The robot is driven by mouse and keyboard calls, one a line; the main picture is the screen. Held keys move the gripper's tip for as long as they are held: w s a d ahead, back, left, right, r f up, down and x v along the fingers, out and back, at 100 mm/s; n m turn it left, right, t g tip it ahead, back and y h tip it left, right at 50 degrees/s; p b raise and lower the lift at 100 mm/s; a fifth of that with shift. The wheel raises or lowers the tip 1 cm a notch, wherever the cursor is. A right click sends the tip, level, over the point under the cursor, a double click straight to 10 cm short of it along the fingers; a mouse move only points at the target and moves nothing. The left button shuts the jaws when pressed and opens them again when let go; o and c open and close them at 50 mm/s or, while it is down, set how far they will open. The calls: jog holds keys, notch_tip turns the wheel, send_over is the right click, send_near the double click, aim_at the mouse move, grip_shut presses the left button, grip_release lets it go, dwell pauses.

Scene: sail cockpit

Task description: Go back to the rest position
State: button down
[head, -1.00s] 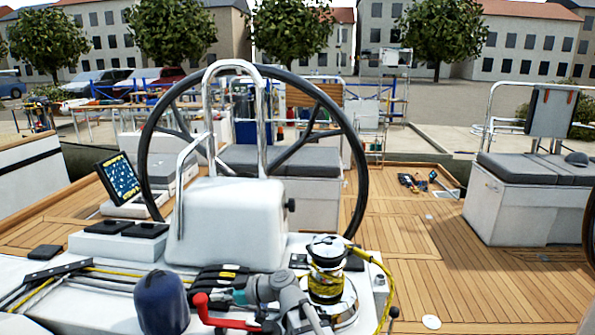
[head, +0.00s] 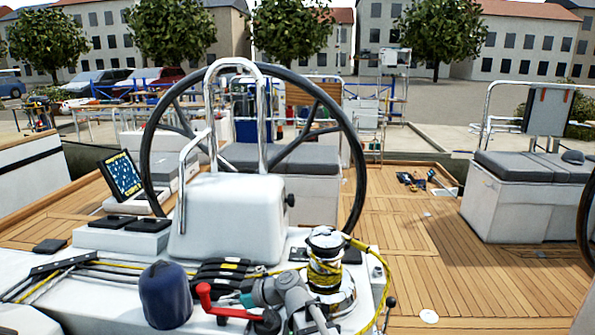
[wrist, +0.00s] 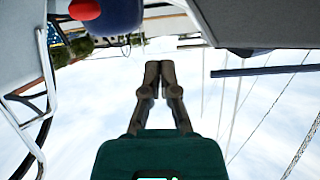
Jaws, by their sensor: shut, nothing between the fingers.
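My gripper (wrist: 158,68) shows in the wrist view with its two dark fingers together and nothing between them. Its teal body fills the bottom of that view. Open sky lies around the fingers, and the picture appears upside down. In the head view my grey arm is folded low at the bottom centre, between a navy rounded cover (head: 166,296) and a chrome winch (head: 325,270) wound with yellow rope. I cannot make out the fingertips there. A red handle (head: 204,296) is close beside the arm.
The steering wheel (head: 359,165) and white pedestal (head: 228,218) stand just beyond the arm. A chart screen (head: 122,176) is at the left. Black clutches (head: 222,271) and yellow ropes lie close by. Teak deck (head: 465,275) is clear at the right, before a cushioned white bench (head: 510,210).

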jog(key=s+d+f+m+h+b, duration=0.2)
jog(key=d+f+m+h+b, duration=0.15)
jog(key=d+f, duration=0.55)
jog(key=s+d+f+m+h+b, duration=0.2)
jog(key=d+f+m+h, duration=0.4)
jog(key=d, duration=0.5)
jog(key=s+d+f+m+g+h+b, duration=0.1)
jog(key=s+d+f+m+h, duration=0.15)
jog(key=d, duration=0.55)
jog(key=s+d+f+m+h+b, duration=0.2)
jog(key=s+d+f+m, duration=0.15)
jog(key=d, duration=0.45)
notch_tip(320, 180, up, 19)
jog(key=p, duration=1.9)
jog(key=shift+w+a, duration=0.15)
jog(key=shift+w, duration=0.25)
jog(key=shift+m, duration=0.25)
